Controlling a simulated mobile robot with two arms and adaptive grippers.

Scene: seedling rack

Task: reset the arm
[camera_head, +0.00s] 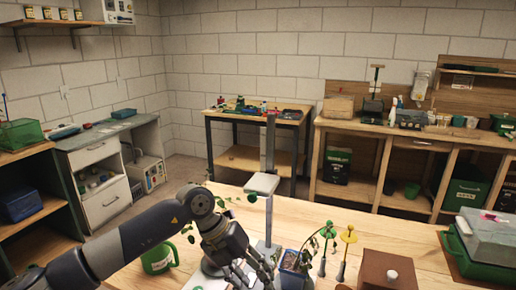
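My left arm comes in from the left and reaches over the wooden table (410,240). My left gripper (254,272) is low over the table, in front of a metal stand with a small pale plate (262,184). Its fingers are dark and overlap green leaves and other items, so I cannot tell whether it is open or shut, or whether it holds anything. My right gripper is not in view. Green leaves (226,201) show just above my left wrist. A small blue pot (290,262) stands right of the gripper.
A green mug (157,260) stands left of the gripper. A green-topped tool (327,233) and a yellow-topped tool (348,237) stand upright to its right. A brown box (386,271) and a green crate (468,262) are farther right. The table's back right is clear.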

